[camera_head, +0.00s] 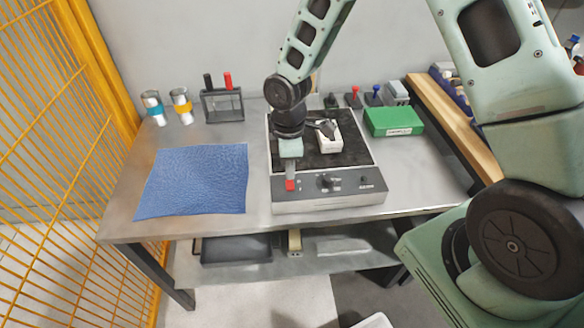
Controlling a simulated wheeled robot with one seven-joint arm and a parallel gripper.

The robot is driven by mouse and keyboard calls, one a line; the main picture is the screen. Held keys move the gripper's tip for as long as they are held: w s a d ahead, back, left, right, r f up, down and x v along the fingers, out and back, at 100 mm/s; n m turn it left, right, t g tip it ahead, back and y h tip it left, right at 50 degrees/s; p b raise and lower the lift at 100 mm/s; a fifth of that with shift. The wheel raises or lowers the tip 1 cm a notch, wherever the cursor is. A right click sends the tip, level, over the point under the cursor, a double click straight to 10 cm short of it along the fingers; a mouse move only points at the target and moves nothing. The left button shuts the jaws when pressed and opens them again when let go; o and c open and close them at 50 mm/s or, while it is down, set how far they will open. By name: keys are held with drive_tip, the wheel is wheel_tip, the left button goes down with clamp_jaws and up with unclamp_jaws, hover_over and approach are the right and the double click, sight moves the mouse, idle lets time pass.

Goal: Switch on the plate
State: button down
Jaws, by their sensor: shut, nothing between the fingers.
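My arm hides the plate's back left part.
A blue cloth (195,180) lies left of the plate. Two cups (153,107) and a holder with black and red items (223,104) stand at the back left. A green box (393,122) stands to the right. A yellow mesh fence (60,140) borders the left side.

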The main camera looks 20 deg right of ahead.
wheel_tip(320, 180, up, 12)
drive_tip(key=w, duration=0.1)
drive_tip(key=shift+w+d, duration=0.2)
drive_tip(key=shift+d, duration=0.05)
drive_tip(key=shift+d+f, duration=0.1)
